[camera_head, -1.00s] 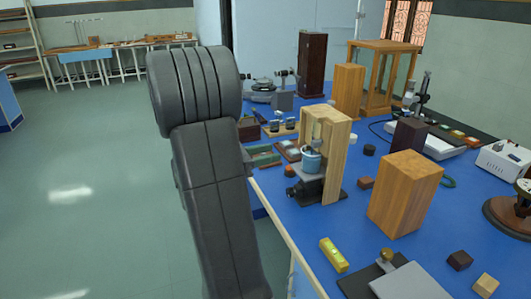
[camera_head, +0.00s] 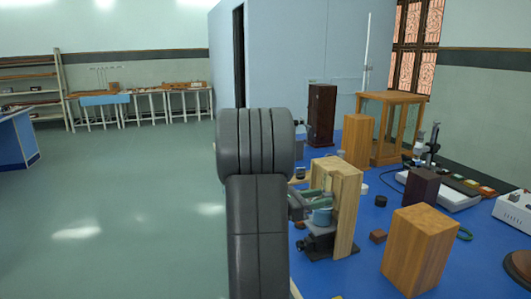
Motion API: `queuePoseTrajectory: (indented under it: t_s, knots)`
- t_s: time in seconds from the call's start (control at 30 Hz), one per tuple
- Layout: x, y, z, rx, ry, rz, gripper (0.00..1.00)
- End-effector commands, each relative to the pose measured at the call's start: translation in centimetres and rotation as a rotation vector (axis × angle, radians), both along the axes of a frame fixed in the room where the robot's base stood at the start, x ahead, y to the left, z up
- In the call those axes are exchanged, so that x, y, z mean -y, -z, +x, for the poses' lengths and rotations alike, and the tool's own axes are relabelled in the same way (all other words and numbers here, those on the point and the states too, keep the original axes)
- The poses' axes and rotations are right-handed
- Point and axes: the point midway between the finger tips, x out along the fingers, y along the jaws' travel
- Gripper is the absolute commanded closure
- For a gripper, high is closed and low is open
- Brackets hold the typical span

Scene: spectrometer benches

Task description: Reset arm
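My arm stands in the middle of the camera_head view, with a thick dark grey link and a rounded, ribbed joint at its top. My gripper does not show clearly; the arm hides what lies behind it. The blue-topped bench (camera_head: 367,271) is to the right of the arm. I cannot tell whether the arm touches anything there.
A wooden block (camera_head: 418,248), a dark block (camera_head: 422,188), a tall dark box (camera_head: 321,115) and a wooden-framed case (camera_head: 391,128) stand on the bench. A white instrument (camera_head: 514,212) is at the right edge. Open green floor (camera_head: 120,190) lies to the left, with tables (camera_head: 148,98) at the far wall.

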Motion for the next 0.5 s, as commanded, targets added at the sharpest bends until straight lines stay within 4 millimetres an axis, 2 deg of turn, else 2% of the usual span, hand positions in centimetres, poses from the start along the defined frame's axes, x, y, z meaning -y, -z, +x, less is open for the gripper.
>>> queuePoseTrajectory:
  t_s: [0.13,0.23,0.5]
  knots:
    - [1.3,0.03,0.42,-0.001,0.001,0.001,0.6]
    - [1.2,-0.55,0.44,-0.001,-0.001,0.0,0.6]
    - [1.18,-0.58,0.43,-0.001,-0.001,0.0,0.6]
